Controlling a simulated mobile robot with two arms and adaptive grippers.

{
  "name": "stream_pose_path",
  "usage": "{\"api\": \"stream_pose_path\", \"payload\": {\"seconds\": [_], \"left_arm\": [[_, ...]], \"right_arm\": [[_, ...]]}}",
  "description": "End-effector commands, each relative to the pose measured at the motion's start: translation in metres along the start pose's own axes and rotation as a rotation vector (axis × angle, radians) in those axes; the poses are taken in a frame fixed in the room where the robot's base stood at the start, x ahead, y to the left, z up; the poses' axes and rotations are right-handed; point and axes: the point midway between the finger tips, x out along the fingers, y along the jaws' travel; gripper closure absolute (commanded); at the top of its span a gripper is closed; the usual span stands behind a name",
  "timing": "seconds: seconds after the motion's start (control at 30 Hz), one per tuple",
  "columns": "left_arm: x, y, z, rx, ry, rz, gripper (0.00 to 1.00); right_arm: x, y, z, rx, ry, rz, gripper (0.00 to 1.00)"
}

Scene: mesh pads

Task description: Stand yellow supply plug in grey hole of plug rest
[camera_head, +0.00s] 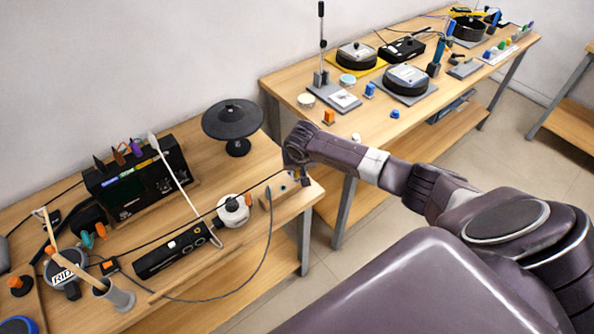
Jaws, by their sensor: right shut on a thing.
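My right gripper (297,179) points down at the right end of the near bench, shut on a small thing. Little of that thing shows; a yellowish bit between the fingers looks like the yellow supply plug, but it is too small to be sure of its tilt. My left gripper is not in view.
A white round device (233,211) and a black power strip (172,254) lie left of the rest. A black disc stand (233,121) is behind. A thin cable (268,240) loops off the bench's front edge. A second bench (395,130) stands at the right.

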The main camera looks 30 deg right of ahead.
Motion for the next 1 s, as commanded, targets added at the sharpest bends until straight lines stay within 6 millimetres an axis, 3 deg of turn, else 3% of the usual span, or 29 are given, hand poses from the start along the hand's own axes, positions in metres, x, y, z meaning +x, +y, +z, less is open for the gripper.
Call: {"api": "stream_pose_path", "payload": {"seconds": [0.6, 0.63, 0.77, 1.0], "left_arm": [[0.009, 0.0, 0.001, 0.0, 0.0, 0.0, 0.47], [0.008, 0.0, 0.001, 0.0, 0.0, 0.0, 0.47], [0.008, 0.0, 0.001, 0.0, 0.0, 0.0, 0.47], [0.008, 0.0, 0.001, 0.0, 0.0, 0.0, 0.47]], "right_arm": [[0.015, 0.0, 0.006, 0.001, -0.001, 0.001, 1.0], [0.014, 0.0, 0.006, 0.001, 0.0, 0.001, 0.83], [0.014, 0.0, 0.006, 0.0, 0.0, 0.001, 0.68], [0.014, 0.0, 0.006, 0.0, 0.0, 0.001, 0.66]]}}
